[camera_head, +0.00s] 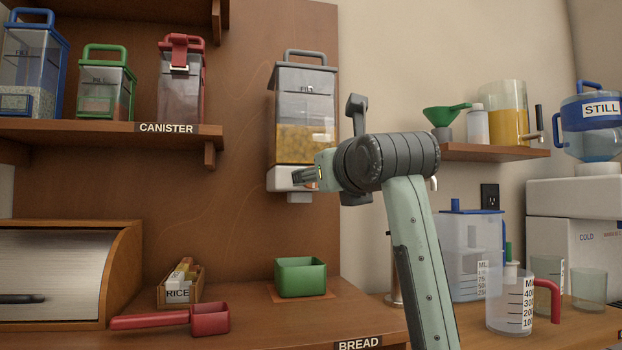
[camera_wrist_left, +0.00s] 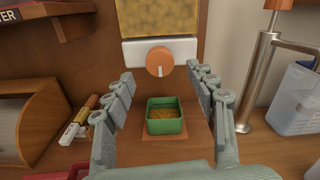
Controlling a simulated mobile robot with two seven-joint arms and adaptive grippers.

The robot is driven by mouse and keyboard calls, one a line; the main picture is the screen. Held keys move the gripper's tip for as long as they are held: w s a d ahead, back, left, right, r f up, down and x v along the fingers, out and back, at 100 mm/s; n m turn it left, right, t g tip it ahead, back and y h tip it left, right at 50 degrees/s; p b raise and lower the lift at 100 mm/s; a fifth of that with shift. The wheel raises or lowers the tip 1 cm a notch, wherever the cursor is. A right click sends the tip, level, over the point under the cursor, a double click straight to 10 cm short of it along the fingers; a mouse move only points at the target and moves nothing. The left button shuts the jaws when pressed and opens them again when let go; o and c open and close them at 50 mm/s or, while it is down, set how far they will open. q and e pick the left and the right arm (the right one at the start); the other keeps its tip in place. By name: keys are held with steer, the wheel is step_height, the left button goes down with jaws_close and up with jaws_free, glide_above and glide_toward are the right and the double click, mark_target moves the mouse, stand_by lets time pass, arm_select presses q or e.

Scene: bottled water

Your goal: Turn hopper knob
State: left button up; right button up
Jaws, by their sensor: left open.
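The hopper (camera_head: 306,110) is a clear box with a grey lid and handle, part filled with yellow pieces, mounted on the wooden back panel. Its white base (camera_head: 285,180) is partly covered by my left gripper (camera_head: 308,175). In the left wrist view the round orange knob (camera_wrist_left: 159,60) sits on the white base, its white mark pointing down. My left gripper (camera_wrist_left: 160,76) is open there, with one finger on each side of the knob in the picture. I cannot tell whether they touch it. My right gripper is not in view.
A green bin (camera_head: 301,279) stands below the hopper; the wrist view shows yellow-brown contents in it. A red scoop (camera_head: 208,319) and a rice box (camera_head: 180,288) lie to the left. Pitchers (camera_head: 470,255) stand at right. A shelf (camera_head: 95,131) with canisters is at upper left.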

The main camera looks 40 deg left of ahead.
arm_select(q)
steer(key=x, duration=0.6)
steer(key=shift+a, duration=0.1)
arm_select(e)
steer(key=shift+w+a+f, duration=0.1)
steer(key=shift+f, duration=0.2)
arm_select(q)
steer(key=c, duration=1.2)
steer(key=shift+o, duration=0.2)
